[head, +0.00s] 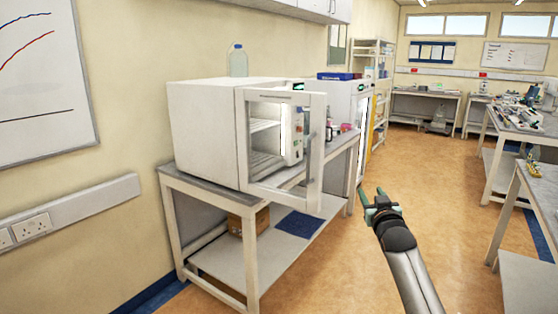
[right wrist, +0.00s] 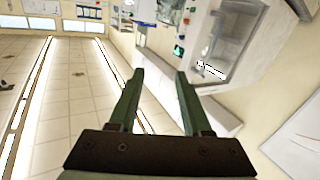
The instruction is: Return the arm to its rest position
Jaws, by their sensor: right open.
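My right gripper (head: 375,198) is raised over the open floor to the right of the bench in the head view. Its two green fingers stand apart with nothing between them, and the wrist view (right wrist: 158,88) shows the same empty gap. The arm comes in from the bottom right of the head view. The gripper is apart from the white cabinet (head: 205,135) and from its open glass door (head: 315,150). The cabinet and door show tilted at the upper right of the wrist view (right wrist: 232,45). My left gripper is not in view.
The cabinet stands on a grey bench (head: 250,195) with a lower shelf (head: 225,262) holding a cardboard box. A clear bottle (head: 238,62) stands on the cabinet. Benches (head: 530,185) line the right side. The tan floor (head: 440,200) between is clear.

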